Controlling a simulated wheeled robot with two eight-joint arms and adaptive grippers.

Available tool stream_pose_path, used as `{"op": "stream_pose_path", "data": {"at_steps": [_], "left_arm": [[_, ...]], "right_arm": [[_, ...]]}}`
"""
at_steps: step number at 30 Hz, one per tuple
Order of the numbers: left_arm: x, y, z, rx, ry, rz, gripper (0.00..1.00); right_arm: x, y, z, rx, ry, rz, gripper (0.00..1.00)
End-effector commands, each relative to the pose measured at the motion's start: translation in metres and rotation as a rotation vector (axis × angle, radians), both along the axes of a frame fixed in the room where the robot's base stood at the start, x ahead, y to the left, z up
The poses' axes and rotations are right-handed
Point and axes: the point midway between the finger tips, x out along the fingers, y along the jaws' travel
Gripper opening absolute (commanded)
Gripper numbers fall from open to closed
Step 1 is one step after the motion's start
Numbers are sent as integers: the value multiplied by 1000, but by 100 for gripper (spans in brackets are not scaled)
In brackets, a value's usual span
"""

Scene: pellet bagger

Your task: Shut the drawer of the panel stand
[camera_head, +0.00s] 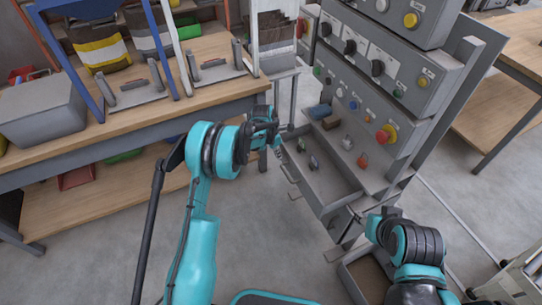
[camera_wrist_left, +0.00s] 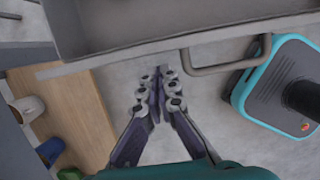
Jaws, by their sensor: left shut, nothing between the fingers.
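The grey panel stand (camera_head: 375,95) rises at the right of centre in the head view. Its drawer (camera_head: 335,184) is pulled out towards the left, open at the top, with small dark items inside. The drawer's bar handle (camera_head: 289,174) is on its front face. My left gripper (camera_head: 277,147) is shut and empty, beside the drawer's front near its far end. In the left wrist view the shut fingertips (camera_wrist_left: 161,72) lie just below the drawer front (camera_wrist_left: 130,61), left of the handle (camera_wrist_left: 232,66). I cannot tell whether they touch. My right gripper (camera_head: 376,225) is mostly hidden by its arm.
A workbench (camera_head: 225,96) with a grey bin (camera_head: 40,115) and metal frames stands at the left. An open box (camera_head: 350,283) is low beside my right arm. The floor before the drawer is clear.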

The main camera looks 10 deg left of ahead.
Motion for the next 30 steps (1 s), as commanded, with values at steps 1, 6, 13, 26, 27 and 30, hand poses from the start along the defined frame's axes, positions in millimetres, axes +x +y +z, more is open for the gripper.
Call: {"op": "stream_pose_path", "data": {"at_steps": [1, 6, 13, 26, 27, 30], "left_arm": [[3, -4, -1, 0, 0, -1, 0], [7, -10, 0, 0, 0, -1, 0], [7, -10, 1, 0, 0, -1, 0], [27, -38, 1, 0, -1, -4, 0], [32, -45, 1, 0, -1, -3, 0], [44, -62, 1, -1, -1, -4, 0]], "right_arm": [[0, 0, -3, 0, 0, 0, 40], [0, 0, -4, 0, 0, 0, 40], [0, 0, -4, 0, 0, 0, 40], [0, 0, -3, 0, 0, 0, 40], [0, 0, -3, 0, 0, 0, 40], [0, 0, -2, 0, 0, 0, 40]]}}
